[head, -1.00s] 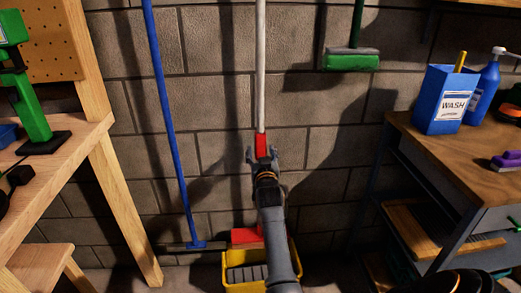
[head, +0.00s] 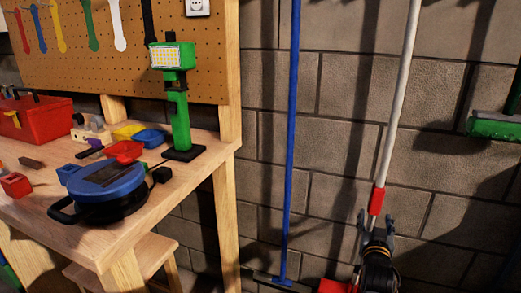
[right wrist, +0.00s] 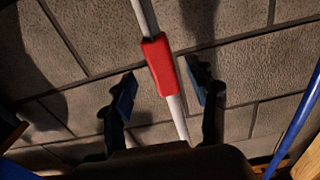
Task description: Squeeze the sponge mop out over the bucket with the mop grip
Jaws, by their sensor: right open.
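The sponge mop leans upright against the block wall, its white pole (head: 402,90) carrying a red grip (head: 376,201). A bit of its red head (head: 335,286) shows at the bottom edge of the head view. My right gripper (head: 376,217) is open just below the red grip, with one finger on each side of the pole. In the right wrist view, the red grip (right wrist: 158,65) lies between the open fingertips (right wrist: 160,84), with gaps on both sides. Whether it is level with them in depth is unclear. The bucket and my left gripper are out of view.
A wooden workbench (head: 200,172) with a green work lamp (head: 178,110) and a blue round device (head: 103,188) stands left. A blue-handled broom (head: 290,130) leans between bench and mop. A green brush head (head: 495,127) hangs at right.

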